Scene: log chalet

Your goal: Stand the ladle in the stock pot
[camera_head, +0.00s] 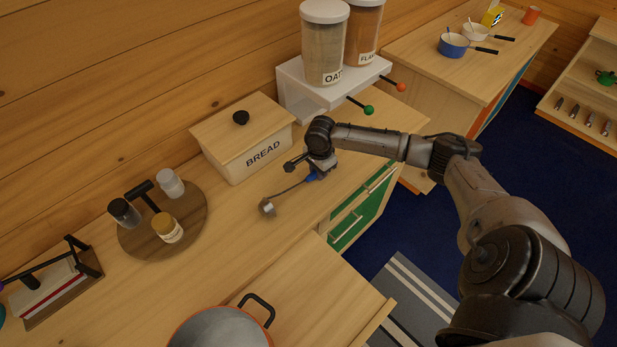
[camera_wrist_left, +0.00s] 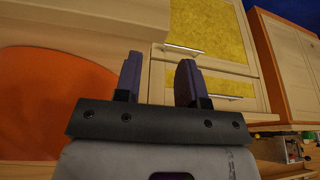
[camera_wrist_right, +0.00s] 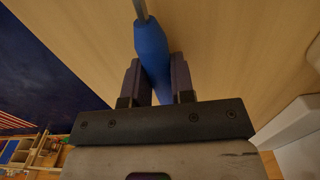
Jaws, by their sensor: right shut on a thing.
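The ladle has a grey bowl (camera_head: 267,207), a thin grey shaft and a blue handle, which also shows in the right wrist view (camera_wrist_right: 151,52). My right gripper (camera_head: 314,173) is shut on the blue handle, with a finger (camera_wrist_right: 153,82) on each side of it. The ladle is tilted, bowl toward the lower left, at the counter; I cannot tell whether it touches the wood. The stock pot (camera_head: 178,338), grey inside with an orange rim and black handle, stands at the bottom edge, partly cut off, and looks empty. My left gripper (camera_wrist_left: 158,82) is open and empty in its wrist view.
A bread box (camera_head: 232,165) and a white dispenser stand (camera_head: 300,92) with jars are behind the ladle. A round wooden board (camera_head: 190,222) with small jars is to the left. The counter between ladle and pot is clear. Blue and white pans sit on a far table.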

